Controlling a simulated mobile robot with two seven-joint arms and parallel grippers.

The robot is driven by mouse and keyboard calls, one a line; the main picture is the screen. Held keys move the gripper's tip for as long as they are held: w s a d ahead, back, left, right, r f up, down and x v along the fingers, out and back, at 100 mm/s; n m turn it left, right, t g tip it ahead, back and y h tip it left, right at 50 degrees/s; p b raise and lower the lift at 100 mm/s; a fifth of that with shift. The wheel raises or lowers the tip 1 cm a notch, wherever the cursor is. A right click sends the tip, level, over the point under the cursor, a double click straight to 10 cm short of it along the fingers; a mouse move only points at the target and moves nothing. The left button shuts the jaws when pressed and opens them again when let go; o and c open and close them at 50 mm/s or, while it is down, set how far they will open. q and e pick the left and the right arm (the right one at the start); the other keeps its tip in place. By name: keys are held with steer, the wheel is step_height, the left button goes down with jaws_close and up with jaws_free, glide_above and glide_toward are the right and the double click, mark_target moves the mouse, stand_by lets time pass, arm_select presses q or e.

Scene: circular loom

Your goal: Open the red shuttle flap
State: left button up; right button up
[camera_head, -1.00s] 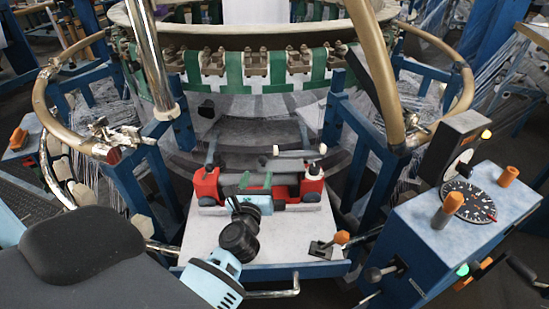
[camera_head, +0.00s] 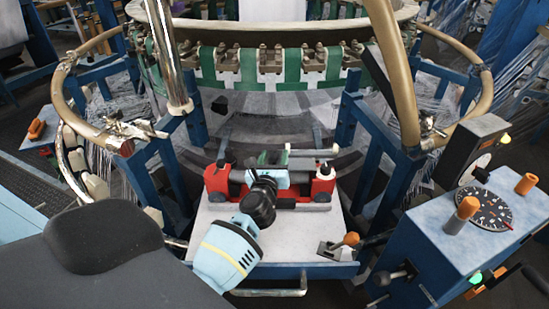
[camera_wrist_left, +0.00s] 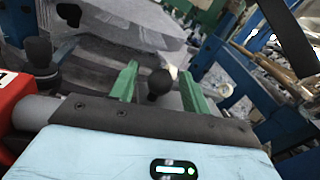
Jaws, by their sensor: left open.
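The red shuttle (camera_head: 323,184) rests on the pale tray (camera_head: 215,222) at the front of the loom. It has a red block at each end and a dark middle. One red end also shows at the left edge of the left wrist view (camera_wrist_left: 14,92), beside a grey cylinder. My left gripper (camera_head: 270,158) is over the middle of the shuttle and hides part of it. In the left wrist view its green fingers (camera_wrist_left: 158,88) are apart, with a black round knob (camera_wrist_left: 160,80) seen between them. Contact cannot be told. I cannot make out the flap clearly. My right gripper is not in view.
A blue control box (camera_head: 440,235) with a dial and orange knobs stands on the right. A small lever with an orange knob (camera_head: 350,239) is at the tray's right front. Blue posts (camera_head: 175,180) and tan curved rails flank the tray.

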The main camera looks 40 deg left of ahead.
arm_select(q)
steer(key=shift+c, duration=0.2)
jaws_close()
steer(key=shift+r, duration=0.1)
